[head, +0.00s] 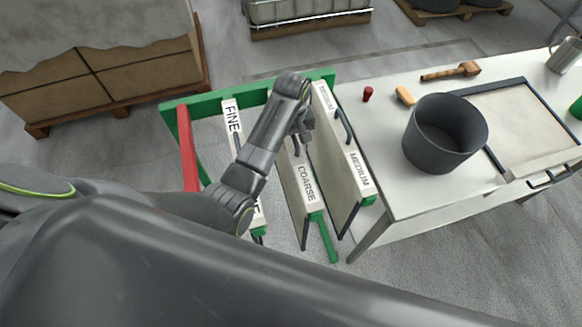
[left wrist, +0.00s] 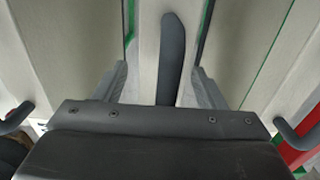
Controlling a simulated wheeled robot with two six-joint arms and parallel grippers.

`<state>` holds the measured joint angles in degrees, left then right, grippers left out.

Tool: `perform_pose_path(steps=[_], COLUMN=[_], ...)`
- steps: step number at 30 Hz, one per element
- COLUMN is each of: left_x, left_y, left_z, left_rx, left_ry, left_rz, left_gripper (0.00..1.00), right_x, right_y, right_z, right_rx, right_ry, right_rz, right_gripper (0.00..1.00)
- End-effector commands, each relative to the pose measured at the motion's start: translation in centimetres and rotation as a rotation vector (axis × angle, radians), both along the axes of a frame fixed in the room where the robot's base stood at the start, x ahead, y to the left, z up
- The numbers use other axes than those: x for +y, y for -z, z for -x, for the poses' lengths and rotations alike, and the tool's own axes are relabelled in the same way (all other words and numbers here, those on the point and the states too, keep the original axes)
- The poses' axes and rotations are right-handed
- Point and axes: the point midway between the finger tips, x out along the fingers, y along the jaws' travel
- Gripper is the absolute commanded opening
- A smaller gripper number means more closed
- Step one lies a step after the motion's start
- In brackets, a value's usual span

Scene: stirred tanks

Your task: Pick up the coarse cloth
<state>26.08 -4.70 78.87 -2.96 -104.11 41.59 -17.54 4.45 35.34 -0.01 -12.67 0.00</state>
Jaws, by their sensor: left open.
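The coarse cloth (head: 307,185) is a flat panel standing on edge in a green rack, with COARSE on its pale top edge. My left gripper (head: 304,132) is over its far part and hides some of it, including most of its handle. In the left wrist view, the dark bar handle (left wrist: 172,60) on a pale panel lies between the fingers of my open left gripper (left wrist: 163,88). The fingers stand apart on either side, and I cannot tell how far above the panel they are. My right gripper is not in view.
The FINE panel (head: 232,122) stands left of the coarse one and the MEDIUM panel (head: 353,150) close on its right. The rack's green rail (head: 205,105) and red bar (head: 187,150) show. A white table (head: 400,195) with a dark pot (head: 440,145) stands at right.

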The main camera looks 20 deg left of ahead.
Motion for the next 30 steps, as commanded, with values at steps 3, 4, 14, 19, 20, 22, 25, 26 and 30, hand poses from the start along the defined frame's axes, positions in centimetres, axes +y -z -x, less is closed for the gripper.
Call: perform_pose_path(steps=[3, 4, 14, 19, 20, 22, 25, 26, 30], left_x=[0.0, 0.0, 0.0, 0.0, 0.0, 0.0, 0.0, 0.0, 0.0], left_y=[0.0, 0.0, 0.0, 0.0, 0.0, 0.0, 0.0, 0.0, 0.0], left_z=[0.0, 0.0, 0.0, 0.0, 0.0, 0.0, 0.0, 0.0, -0.1], left_rx=[-0.001, -0.001, 0.000, 0.000, 0.000, 0.000, -0.001, -0.001, -0.001], left_ry=[0.000, 0.000, 0.000, 0.000, 0.000, 0.000, 0.000, 0.000, 0.001], left_rz=[0.000, 0.000, 0.000, 0.000, 0.000, 0.000, 0.000, 0.000, 0.000], left_gripper=[0.65, 0.65, 0.28, 0.06, 0.02, 0.00, 0.00, 0.00, 0.00], right_x=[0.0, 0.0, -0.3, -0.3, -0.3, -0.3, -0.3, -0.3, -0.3], right_y=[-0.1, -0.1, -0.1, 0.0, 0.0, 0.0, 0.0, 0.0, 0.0], right_z=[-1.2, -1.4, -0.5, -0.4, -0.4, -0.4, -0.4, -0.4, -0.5], right_rx=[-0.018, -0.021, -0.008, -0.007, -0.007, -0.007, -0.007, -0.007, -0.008], right_ry=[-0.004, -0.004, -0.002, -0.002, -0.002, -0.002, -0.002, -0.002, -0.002], right_rz=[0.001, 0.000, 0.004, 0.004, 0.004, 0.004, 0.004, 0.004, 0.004], right_gripper=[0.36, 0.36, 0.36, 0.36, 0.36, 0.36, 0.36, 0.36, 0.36])
